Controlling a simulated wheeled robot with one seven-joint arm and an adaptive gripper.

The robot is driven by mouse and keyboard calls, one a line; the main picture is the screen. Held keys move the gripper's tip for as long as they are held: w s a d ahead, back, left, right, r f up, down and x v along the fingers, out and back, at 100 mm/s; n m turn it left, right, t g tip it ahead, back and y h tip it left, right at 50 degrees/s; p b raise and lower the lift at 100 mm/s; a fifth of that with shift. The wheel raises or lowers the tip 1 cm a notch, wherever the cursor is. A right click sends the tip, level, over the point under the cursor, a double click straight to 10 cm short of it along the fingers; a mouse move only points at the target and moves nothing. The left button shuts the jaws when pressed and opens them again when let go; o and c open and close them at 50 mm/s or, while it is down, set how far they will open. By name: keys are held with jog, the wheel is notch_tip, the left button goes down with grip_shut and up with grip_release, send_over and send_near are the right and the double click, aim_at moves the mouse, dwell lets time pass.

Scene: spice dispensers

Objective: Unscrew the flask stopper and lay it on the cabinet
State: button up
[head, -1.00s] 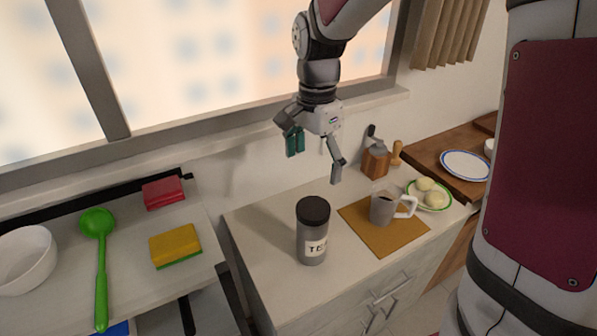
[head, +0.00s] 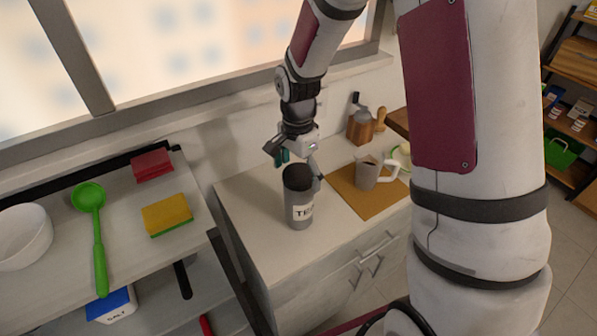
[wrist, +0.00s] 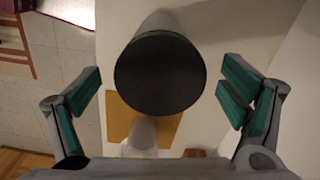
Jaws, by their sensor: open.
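The flask (head: 299,209) is a grey cylinder with a label, standing upright on the white cabinet (head: 255,238). Its black stopper (head: 298,177) is on top, and it also shows as a dark disc in the wrist view (wrist: 160,74). My gripper (head: 299,166) is open around the stopper's level, just behind and above it in the head view. I see no contact.
A mug (head: 369,173) stands on a tan board (head: 358,203) right of the flask. A wooden grinder (head: 361,127) is by the wall. A sponge (head: 167,214) and green ladle (head: 92,225) lie on the left counter. The cabinet's front left top is clear.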

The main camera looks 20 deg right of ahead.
jog(key=c, duration=1.3)
jog(key=shift+o, duration=0.2)
jog(key=n, duration=0.4)
jog(key=shift+s+p, duration=0.1)
jog(key=shift+p, duration=0.3)
jog(key=n, duration=0.4)
jog(key=shift+p, duration=0.35)
jog(key=shift+d+n, duration=0.1)
jog(key=shift+n, duration=0.5)
jog(key=n, duration=0.3)
jog(key=shift+s+r+p, duration=0.1)
jog(key=shift+p, duration=0.25)
jog(key=n, duration=0.4)
jog(key=shift+d+p, duration=0.1)
jog(key=shift+p, duration=0.25)
jog(key=shift+n, duration=1.1)
